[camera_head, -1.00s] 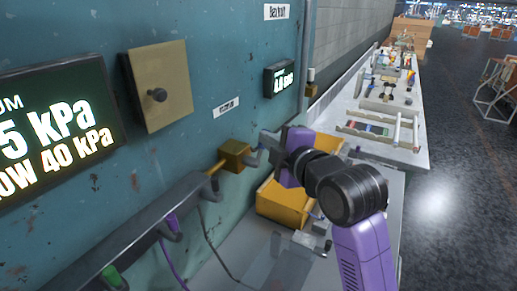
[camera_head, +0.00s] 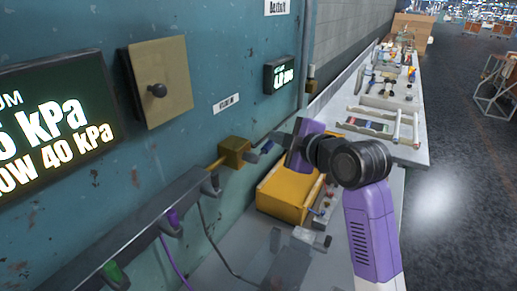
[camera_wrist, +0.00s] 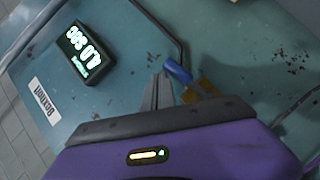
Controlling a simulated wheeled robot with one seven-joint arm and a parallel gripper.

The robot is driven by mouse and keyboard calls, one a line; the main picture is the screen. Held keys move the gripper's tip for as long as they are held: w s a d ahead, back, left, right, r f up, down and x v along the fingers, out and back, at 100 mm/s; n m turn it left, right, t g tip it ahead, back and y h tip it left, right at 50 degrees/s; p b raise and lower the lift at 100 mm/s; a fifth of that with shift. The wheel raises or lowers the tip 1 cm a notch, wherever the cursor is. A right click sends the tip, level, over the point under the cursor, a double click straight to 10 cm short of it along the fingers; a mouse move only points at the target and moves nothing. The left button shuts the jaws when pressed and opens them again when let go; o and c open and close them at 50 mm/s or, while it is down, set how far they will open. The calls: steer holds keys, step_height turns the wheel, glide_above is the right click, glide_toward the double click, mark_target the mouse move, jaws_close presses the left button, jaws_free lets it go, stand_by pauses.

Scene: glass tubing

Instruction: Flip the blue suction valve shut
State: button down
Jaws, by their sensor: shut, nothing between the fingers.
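The blue valve handle (camera_head: 267,146) shows at the wall, right of a brass valve body (camera_head: 235,152). In the wrist view the blue handle (camera_wrist: 178,72) is just right of my fingertips, with the brass part (camera_wrist: 206,87) beyond it. My gripper (camera_head: 258,153) is shut and empty, close beside the handle; I cannot tell whether it touches. The shut fingers also show in the wrist view (camera_wrist: 158,82), pointing at the wall. The handle's exact angle is hard to read.
A yellow bin (camera_head: 285,195) stands on the bench below my gripper. A small lit display (camera_head: 280,74) and a beige panel with a knob (camera_head: 160,80) are on the wall. A grey rail with hooks (camera_head: 130,225) runs at lower left.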

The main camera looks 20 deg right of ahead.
steer(key=shift+w+d+f, duration=0.15)
steer(key=shift+d+f, duration=0.05)
steer(key=shift+f, duration=0.15)
stand_by(0.6)
